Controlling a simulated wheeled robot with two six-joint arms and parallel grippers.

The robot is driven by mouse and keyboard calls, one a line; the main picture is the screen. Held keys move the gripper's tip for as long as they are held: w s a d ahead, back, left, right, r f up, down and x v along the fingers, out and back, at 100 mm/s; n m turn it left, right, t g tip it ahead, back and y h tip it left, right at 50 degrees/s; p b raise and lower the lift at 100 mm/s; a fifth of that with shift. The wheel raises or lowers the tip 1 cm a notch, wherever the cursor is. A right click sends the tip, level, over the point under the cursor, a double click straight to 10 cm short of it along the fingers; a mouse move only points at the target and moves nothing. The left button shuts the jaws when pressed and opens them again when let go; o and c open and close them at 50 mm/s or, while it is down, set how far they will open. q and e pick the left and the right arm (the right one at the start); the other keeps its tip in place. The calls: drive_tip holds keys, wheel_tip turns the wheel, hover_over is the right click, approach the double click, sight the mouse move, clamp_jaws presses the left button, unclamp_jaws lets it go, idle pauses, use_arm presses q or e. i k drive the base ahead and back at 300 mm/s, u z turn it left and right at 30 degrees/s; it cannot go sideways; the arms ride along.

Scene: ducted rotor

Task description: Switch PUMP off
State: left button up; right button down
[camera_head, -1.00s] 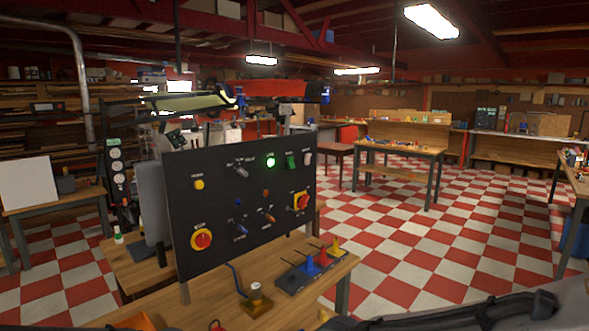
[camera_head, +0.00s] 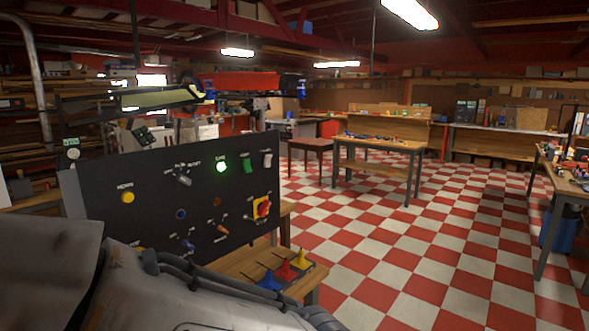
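A black control panel (camera_head: 140,172) stands upright on a wooden table at left of centre. It bears a yellow button (camera_head: 127,197), a grey selector (camera_head: 182,177), a lit green lamp (camera_head: 222,167), a green rocker (camera_head: 247,165) and a white rocker (camera_head: 267,159). Lower are a blue button (camera_head: 181,214), a blue-handled toggle (camera_head: 187,245), an orange-handled toggle (camera_head: 221,229) and a red rotary switch on a yellow plate (camera_head: 264,208). The labels are too small to tell which is PUMP. My grey arm covers the panel's lower left. Neither gripper is in view.
Blue (camera_head: 269,283), red (camera_head: 284,270) and yellow (camera_head: 299,261) levers stand on the wooden table (camera_head: 240,262) before the panel. A farther workbench (camera_head: 380,145) holds small items. The checkered floor to the right is open.

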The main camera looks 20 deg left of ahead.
sight(247, 167)
drive_tip(key=z, duration=0.25)
drive_tip(key=i, duration=0.65)
drive_tip(key=u, duration=0.6)
drive_tip(key=i, duration=0.75)
drive_tip(key=u, duration=0.75)
